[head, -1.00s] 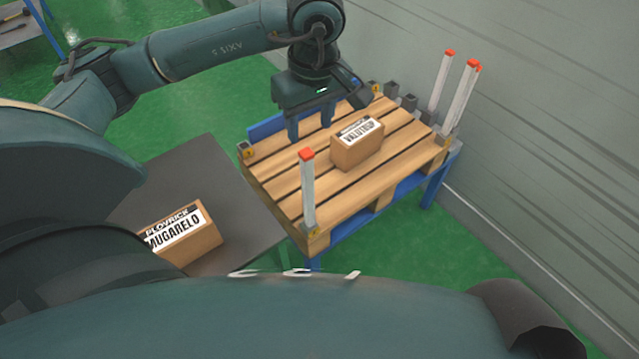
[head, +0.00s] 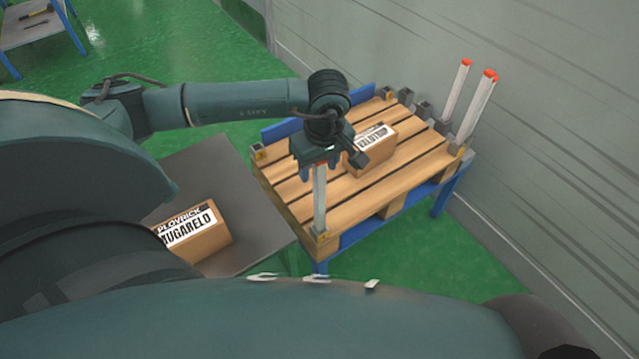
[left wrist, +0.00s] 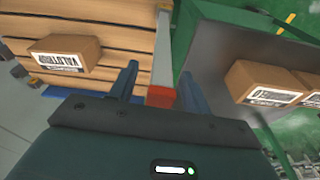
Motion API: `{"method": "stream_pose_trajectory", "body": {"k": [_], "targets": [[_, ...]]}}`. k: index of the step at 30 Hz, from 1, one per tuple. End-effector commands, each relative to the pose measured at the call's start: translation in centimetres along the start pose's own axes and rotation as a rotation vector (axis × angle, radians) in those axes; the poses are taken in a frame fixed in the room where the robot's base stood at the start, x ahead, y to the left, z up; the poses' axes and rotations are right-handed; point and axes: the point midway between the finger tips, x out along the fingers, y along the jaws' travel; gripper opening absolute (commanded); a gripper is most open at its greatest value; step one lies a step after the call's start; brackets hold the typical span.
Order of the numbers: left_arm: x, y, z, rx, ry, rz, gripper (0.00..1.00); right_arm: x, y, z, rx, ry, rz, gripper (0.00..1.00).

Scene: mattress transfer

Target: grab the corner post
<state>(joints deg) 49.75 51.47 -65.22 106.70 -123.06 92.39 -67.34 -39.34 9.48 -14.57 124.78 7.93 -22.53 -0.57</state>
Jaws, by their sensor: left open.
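A grey-white corner post (head: 320,205) stands upright at the near corner of the wooden pallet (head: 290,200). My left gripper (head: 318,172) is at the top of this post and hides its red cap in the head view. In the left wrist view the post (left wrist: 161,60) and its red cap lie between the two open fingers (left wrist: 158,84), with gaps on both sides. Whether a finger touches it I cannot tell. My right gripper is in neither view.
A cardboard box (head: 372,152) sits on the pallet, partly behind my gripper. Several other red-capped posts (head: 480,105) stand at the far right corner by the wall. Another box (head: 195,235) lies on a grey table (head: 250,225) to the left.

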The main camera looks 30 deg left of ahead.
Motion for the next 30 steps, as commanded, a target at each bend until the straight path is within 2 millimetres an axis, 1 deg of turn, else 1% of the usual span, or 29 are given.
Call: {"method": "stream_pose_trajectory", "body": {"k": [7,24,25,30], "targets": [[0.22,0.03,0.0,0.0,0.0,0.002,0.48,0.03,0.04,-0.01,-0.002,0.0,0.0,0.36],[0.17,0.03,-0.02,0.0,0.0,0.002,0.02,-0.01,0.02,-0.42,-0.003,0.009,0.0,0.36],[0.17,0.03,-0.02,0.0,0.0,0.002,0.0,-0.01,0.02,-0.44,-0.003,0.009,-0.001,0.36],[0.16,0.03,-0.03,0.0,0.001,0.002,0.0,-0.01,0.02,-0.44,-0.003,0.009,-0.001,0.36]]}}
